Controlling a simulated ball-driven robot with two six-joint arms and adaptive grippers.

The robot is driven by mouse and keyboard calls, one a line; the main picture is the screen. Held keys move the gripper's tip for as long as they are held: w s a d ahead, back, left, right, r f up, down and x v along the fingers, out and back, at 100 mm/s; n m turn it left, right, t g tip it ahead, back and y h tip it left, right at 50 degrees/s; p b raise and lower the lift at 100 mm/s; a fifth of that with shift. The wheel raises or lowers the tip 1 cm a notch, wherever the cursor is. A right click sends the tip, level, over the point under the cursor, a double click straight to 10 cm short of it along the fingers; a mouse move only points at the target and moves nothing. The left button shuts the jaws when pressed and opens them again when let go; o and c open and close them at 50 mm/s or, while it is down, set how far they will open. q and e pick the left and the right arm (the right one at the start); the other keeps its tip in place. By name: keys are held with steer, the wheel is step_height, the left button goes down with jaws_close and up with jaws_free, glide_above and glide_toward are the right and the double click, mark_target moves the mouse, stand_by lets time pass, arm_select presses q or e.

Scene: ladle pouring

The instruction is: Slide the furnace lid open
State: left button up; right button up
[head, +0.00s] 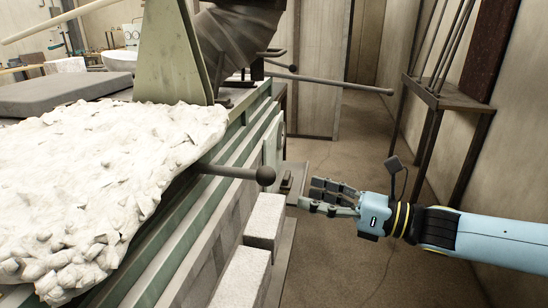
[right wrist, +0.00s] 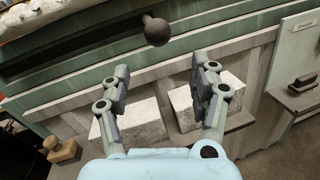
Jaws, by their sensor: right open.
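The furnace (head: 185,235) is a long green-framed body on the left. A rough white lumpy slab (head: 110,150), seemingly its lid, lies on top. A dark handle rod with a ball knob (head: 265,175) sticks out to the right from beside the slab. The knob also shows in the right wrist view (right wrist: 156,30), beyond the fingertips and roughly between them. My right gripper (head: 314,194) is open and empty, to the right of the knob and apart from it. My left gripper is not in view.
Two pale blocks (head: 264,218) sit on a ledge along the furnace's side, below the knob. Another ball-ended rod (head: 350,86) juts out farther back. A metal stand (head: 440,100) is by the right wall. The floor (head: 345,150) between is clear.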

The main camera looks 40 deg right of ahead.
mark_target(267, 178)
steer(key=x, duration=0.3)
steer(key=r+p+x, duration=0.1)
steer(key=x, duration=0.2)
steer(key=p+x, duration=0.1)
steer(key=x, duration=0.2)
steer(key=shift+w+a+r, duration=0.1)
steer(key=shift+w+r, duration=0.1)
steer(key=shift+w, duration=0.05)
steer(key=shift+w+a, duration=0.2)
steer(key=shift+w, duration=0.15)
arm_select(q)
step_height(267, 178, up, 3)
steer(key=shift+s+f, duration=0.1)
arm_select(e)
steer(key=shift+f, duration=0.1)
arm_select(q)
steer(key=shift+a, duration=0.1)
arm_select(e)
jaws_close()
